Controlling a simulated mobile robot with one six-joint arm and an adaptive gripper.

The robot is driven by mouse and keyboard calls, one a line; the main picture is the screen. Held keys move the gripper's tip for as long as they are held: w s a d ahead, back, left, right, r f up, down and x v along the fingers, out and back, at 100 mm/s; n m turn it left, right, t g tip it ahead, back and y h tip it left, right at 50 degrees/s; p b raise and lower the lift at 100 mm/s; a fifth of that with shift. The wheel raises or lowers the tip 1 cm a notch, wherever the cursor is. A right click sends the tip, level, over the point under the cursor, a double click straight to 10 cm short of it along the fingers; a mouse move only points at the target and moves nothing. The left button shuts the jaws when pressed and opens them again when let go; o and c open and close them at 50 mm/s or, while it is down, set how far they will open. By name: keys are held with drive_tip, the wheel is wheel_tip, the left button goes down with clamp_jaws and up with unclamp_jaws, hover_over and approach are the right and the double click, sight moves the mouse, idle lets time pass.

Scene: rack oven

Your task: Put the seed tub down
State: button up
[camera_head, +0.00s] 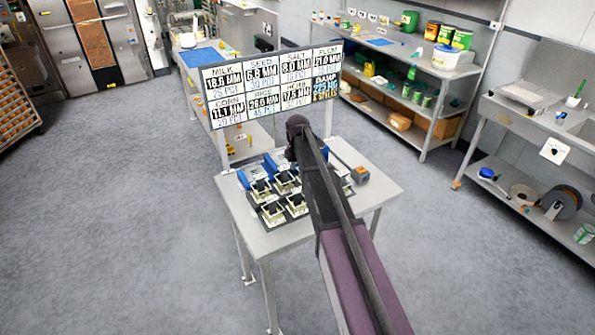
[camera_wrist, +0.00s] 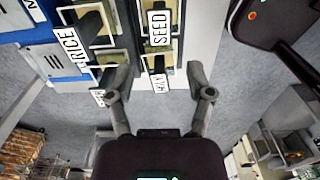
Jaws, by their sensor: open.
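In the wrist view, a label reading SEED (camera_wrist: 158,27) marks the seed tub's place. A pale square tub with a dark upright part (camera_wrist: 159,64) stands just below that label, between my fingers. My gripper (camera_wrist: 160,80) is open, one finger on each side, and I see no finger pressed on the tub. In the head view, several pale tubs with dark tops (camera_head: 273,211) stand in rows on a small grey table (camera_head: 268,243). My arm covers part of the rows, so I cannot tell the seed tub there.
A RICE label (camera_wrist: 66,46) lies left of the seed label. A display board (camera_head: 270,83) stands along the table's back edge. A grey tool with an orange-brown end (camera_head: 360,175) lies at the table's right.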

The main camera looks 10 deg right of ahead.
drive_tip(key=s+m, duration=2.1)
drive_tip(key=s, duration=0.8)
drive_tip(key=shift+m, duration=0.3)
wheel_tip(320, 180, down, 5)
drive_tip(key=b, duration=0.5)
drive_tip(key=shift+f, duration=0.15)
idle(1.7)
